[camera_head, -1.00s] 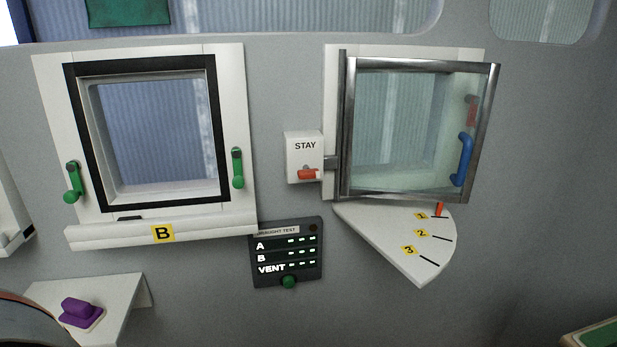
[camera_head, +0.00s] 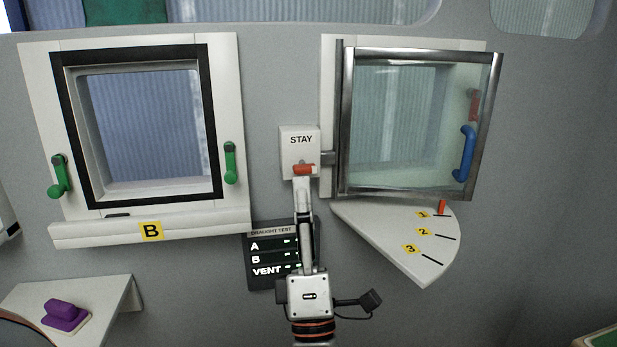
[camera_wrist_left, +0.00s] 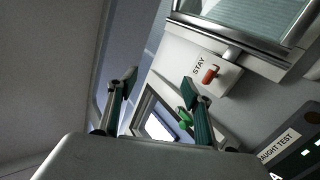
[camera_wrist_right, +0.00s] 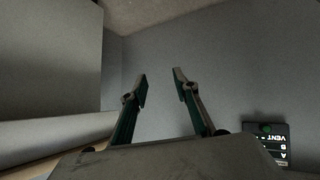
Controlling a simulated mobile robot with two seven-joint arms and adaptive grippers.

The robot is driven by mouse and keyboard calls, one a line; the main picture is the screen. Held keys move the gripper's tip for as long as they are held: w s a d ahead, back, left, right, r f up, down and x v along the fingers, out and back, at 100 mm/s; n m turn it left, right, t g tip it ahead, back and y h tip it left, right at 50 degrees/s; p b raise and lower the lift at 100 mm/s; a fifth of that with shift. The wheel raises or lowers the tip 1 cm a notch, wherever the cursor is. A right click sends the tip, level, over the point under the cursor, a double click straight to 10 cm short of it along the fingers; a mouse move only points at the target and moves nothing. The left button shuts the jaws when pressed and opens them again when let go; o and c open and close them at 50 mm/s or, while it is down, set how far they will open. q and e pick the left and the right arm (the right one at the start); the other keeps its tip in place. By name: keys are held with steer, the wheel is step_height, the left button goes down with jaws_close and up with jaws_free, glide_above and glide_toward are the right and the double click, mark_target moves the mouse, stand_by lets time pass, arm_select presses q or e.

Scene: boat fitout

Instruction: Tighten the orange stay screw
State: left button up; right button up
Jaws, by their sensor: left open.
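The orange stay screw (camera_head: 303,169) sits at the bottom of the white STAY box (camera_head: 299,143) on the wall, left of the hinged glass window. My left gripper (camera_head: 303,184) points up, its fingertips showing just below the screw in the head view. In the left wrist view the left gripper (camera_wrist_left: 157,86) is open and empty. There the screw (camera_wrist_left: 211,74) lies outside the fingers, up and right of the right fingertip, with a gap between. My right gripper (camera_wrist_right: 160,79) is open and empty, facing bare wall.
The window frame (camera_head: 343,120) stands right of the box, with a blue handle (camera_head: 467,152). A numbered quadrant plate (camera_head: 396,262) with an orange peg juts out below. The draught test panel (camera_head: 262,270) is partly hidden by my left arm. Window B (camera_head: 230,100) is left.

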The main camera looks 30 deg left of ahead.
arm_select(q)
steer(key=a+r+n+g+y+b, duration=0.1)
steer(key=a+r+n+g+y, duration=0.3)
steer(key=n+g, duration=0.65)
steer(key=n+t+h+b, duration=0.2)
steer(key=n+h, duration=0.5)
steer(key=h, duration=0.1)
glide_toward(306, 170)
steer(key=x, duration=0.2)
steer(key=shift+g, duration=0.25)
steer(key=x, duration=0.6)
steer(key=shift+w+a+r+b, duration=0.1)
steer(key=shift+w+a+b, duration=0.05)
steer(key=shift+w+b, duration=0.2)
steer(key=shift+w+a, duration=0.3)
steer(key=c, duration=1.1)
